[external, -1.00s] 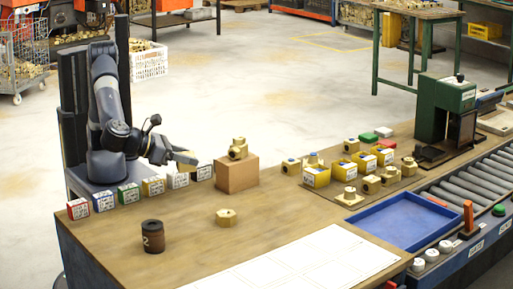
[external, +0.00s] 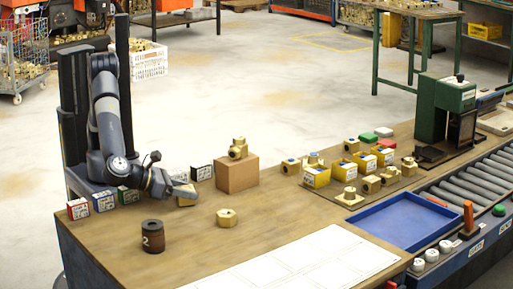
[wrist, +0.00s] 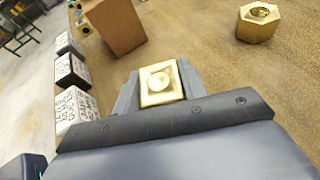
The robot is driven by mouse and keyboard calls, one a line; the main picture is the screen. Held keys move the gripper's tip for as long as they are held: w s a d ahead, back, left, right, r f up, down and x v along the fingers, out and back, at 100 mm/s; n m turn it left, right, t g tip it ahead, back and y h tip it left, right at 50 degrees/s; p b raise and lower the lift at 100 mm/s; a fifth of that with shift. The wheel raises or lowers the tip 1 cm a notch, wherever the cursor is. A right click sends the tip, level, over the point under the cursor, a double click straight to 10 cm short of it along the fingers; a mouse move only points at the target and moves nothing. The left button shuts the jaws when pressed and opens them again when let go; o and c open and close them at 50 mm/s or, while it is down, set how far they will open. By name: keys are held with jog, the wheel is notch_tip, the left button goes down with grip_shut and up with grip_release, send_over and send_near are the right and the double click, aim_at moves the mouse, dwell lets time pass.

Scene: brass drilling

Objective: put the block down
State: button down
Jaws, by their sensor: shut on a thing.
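My gripper (external: 184,194) is low over the left part of the wooden bench, in front of the row of labelled blocks. It is shut on a brass block (wrist: 160,83), which shows a round pale face between the jaws in the wrist view. In the external view the block (external: 187,200) is a small gold shape at the jaws. I cannot tell whether it touches the bench top (external: 190,240).
A brown box (external: 237,174) bearing a brass fitting (external: 238,148) stands right of my gripper. A brass hex piece (external: 226,217) and a dark cylinder marked 2 (external: 152,237) lie nearer. Labelled blocks (external: 103,201) line the back edge. Bare bench lies between.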

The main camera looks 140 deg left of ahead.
jog(key=shift+f+b, duration=0.1)
jog(key=shift+b, duration=0.2)
jog(key=c, duration=0.8)
grip_release()
jog(key=shift+c, duration=0.2)
jog(key=shift+r+p, duration=0.3)
jog(key=shift+p, duration=0.1)
jog(key=b+v, duration=0.1)
jog(key=v, duration=1.1)
jog(key=shift+f+b, duration=0.2)
jog(key=shift+b, duration=0.15)
